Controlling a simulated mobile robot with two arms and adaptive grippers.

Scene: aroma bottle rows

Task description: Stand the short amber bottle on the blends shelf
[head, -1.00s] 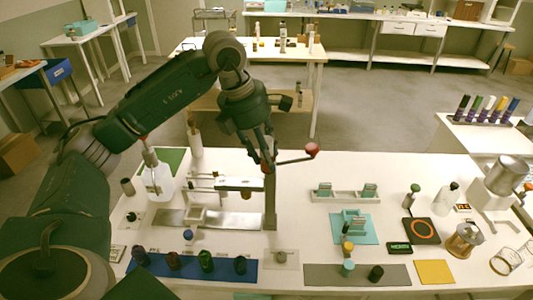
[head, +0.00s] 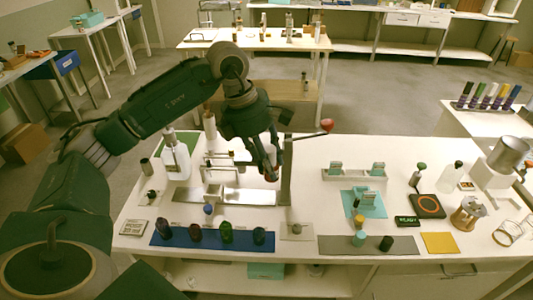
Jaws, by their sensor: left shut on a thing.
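My left gripper (head: 270,174) hangs over the middle of the white bench, in front of the press column. Its fingers are shut on a small reddish-brown thing (head: 271,176), mostly hidden between them; it seems to be the short amber bottle. A blue strip (head: 178,239) at the front left carries a row of dark bottles, one of them green (head: 226,232). I cannot tell which place is the blends shelf. My right gripper is out of view.
A press with a red-knobbed lever (head: 327,126) stands beside my gripper. A white bottle (head: 175,160) is at the left. A teal pad (head: 364,203), a dark hotplate (head: 426,207) and a yellow pad (head: 440,242) are at the right. Bare bench lies between gripper and grey strip.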

